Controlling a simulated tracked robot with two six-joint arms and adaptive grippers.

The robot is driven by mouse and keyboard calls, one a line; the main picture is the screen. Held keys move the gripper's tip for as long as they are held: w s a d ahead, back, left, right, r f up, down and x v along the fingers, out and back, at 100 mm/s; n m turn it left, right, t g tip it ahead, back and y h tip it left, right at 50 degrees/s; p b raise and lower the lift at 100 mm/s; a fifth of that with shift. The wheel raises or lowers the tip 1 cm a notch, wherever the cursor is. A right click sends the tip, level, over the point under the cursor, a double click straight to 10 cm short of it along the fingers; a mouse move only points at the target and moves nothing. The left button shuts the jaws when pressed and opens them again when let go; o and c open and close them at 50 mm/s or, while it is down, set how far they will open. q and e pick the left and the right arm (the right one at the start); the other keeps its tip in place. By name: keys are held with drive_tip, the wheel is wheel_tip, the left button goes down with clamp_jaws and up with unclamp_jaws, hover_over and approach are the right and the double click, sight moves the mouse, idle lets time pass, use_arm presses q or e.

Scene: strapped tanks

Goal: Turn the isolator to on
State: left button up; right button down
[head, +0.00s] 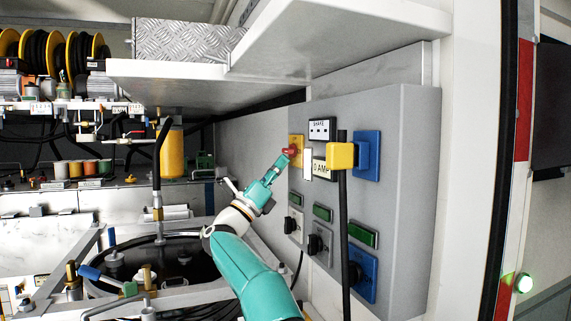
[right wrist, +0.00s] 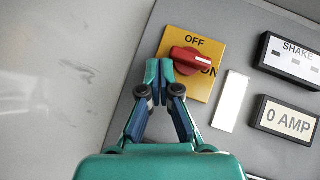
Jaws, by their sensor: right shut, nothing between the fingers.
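The isolator is a red knob (head: 290,150) on a yellow plate (head: 297,141), on the grey panel's left edge. In the right wrist view the knob (right wrist: 188,60) lies slantwise, and its right end with a pale mark reaches the word ON, partly covering it. OFF is printed above the knob on the plate (right wrist: 201,90). My right gripper (right wrist: 159,72) is shut and empty, its tips at the knob's left side, in front of the plate's edge. I cannot tell whether they touch the knob. In the head view this gripper (head: 281,161) reaches up to the knob. My left gripper is not in view.
The panel (head: 405,190) also carries a SHAKE display (head: 322,128), a 0 AMP display (right wrist: 288,119), black rotary switches and a yellow plug (head: 341,155) with a hanging black cable. A white shelf (head: 340,40) overhangs the panel. A round black tank lid lies lower left.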

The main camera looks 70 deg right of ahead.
idle(0.3)
drive_tip(key=shift+f+b, duration=0.6)
drive_tip(key=shift+b, duration=0.1)
wheel_tip(320, 180, down, 4)
drive_tip(key=b, duration=0.3)
drive_tip(key=shift+w+r+b, duration=0.1)
drive_tip(key=shift+r+b, duration=0.15)
drive_tip(key=shift+b, duration=0.15)
drive_tip(key=w+a+f+b, duration=0.2)
drive_tip(key=w+a+f, duration=0.3)
drive_tip(key=f, duration=0.1)
drive_tip(key=shift+f+b, duration=0.25)
drive_tip(key=shift+b, duration=0.1)
